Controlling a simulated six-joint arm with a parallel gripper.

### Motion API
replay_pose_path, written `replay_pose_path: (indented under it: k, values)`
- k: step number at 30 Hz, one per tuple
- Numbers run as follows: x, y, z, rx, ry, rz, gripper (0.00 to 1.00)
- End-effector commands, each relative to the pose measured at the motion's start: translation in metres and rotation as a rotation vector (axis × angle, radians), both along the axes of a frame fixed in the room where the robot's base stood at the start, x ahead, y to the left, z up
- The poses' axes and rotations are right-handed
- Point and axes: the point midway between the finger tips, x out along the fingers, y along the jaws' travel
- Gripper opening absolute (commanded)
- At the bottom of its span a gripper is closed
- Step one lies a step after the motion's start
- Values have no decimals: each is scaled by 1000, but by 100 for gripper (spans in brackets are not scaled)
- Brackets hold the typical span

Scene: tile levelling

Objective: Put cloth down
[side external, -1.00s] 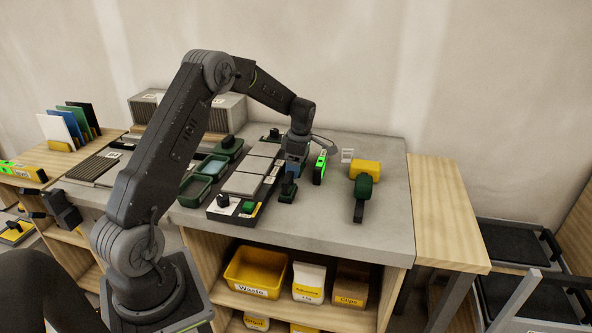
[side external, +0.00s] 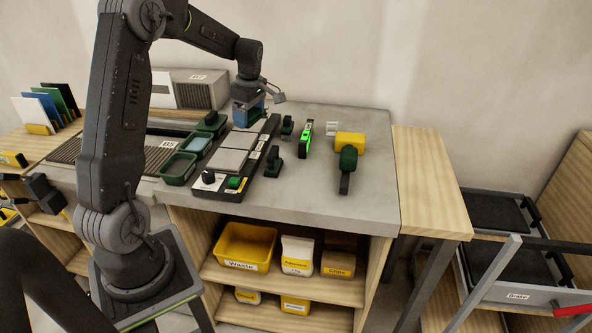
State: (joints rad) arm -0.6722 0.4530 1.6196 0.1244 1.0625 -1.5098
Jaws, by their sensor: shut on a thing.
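My gripper (side external: 248,100) is at the back of the grey worktop (side external: 330,195), above the far end of the dark tile board. It is shut on a blue cloth (side external: 245,117), which shows just below the jaws. Its fingertips are hard to make out at this size. I cannot tell whether the cloth touches the surface beneath.
The dark board holds grey tiles (side external: 231,161). Left of it are green trays (side external: 178,170). To the right stand dark green clamp-like tools (side external: 274,160), a bright green level (side external: 305,138) and a mallet (side external: 348,160) by a yellow block (side external: 350,141).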

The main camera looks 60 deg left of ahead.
Motion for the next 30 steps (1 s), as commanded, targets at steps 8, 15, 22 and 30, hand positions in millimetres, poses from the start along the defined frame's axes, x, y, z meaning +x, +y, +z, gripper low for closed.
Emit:
replay_pose_path:
  k: [8,15,22,30]
  values:
    - [47,-109,5,-17,-8,-751,56]
    - [63,-201,8,-8,-10,-1382,56]
    - [63,-252,10,9,-9,-1741,56]
    - [49,-235,11,4,-8,-1634,56]
